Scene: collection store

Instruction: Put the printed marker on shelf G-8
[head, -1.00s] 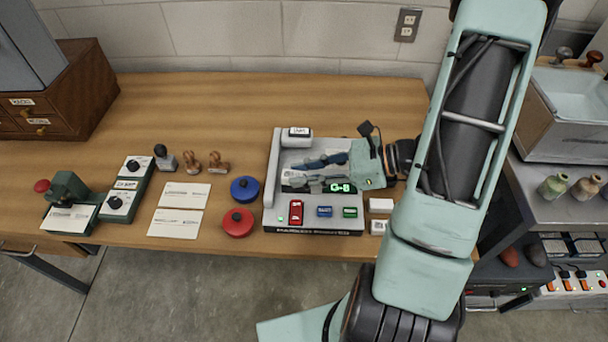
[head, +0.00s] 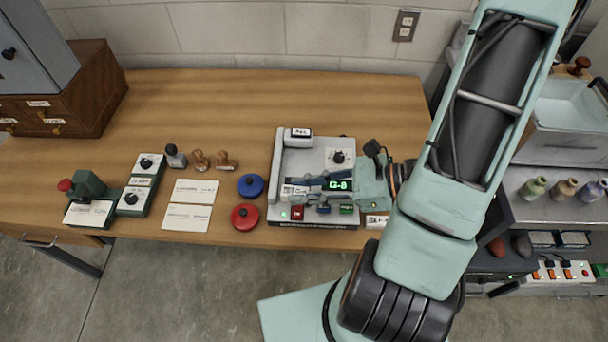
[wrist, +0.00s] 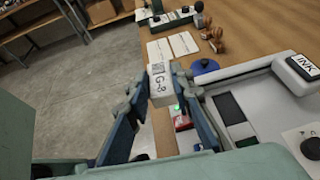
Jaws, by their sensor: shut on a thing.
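The printed marker is a small white block with a code pattern and "G-8" on it. It shows in the wrist view (wrist: 162,84) between my fingertips and, small, in the head view (head: 291,190). My gripper (head: 303,189) is shut on it, seen in the wrist view too (wrist: 160,88). It holds the marker over the front part of the grey label machine (head: 280,209), whose green display (head: 340,185) reads "G-8". I cannot make out a shelf marked G-8 in either view.
Blue (head: 250,185) and red (head: 245,217) round pads, white cards (head: 190,204) and stamps (head: 201,160) lie left of the machine. A wooden drawer cabinet (head: 85,95) stands at the back left. A grey shelf unit (head: 545,208) with small jars is on the right. The back of the table is clear.

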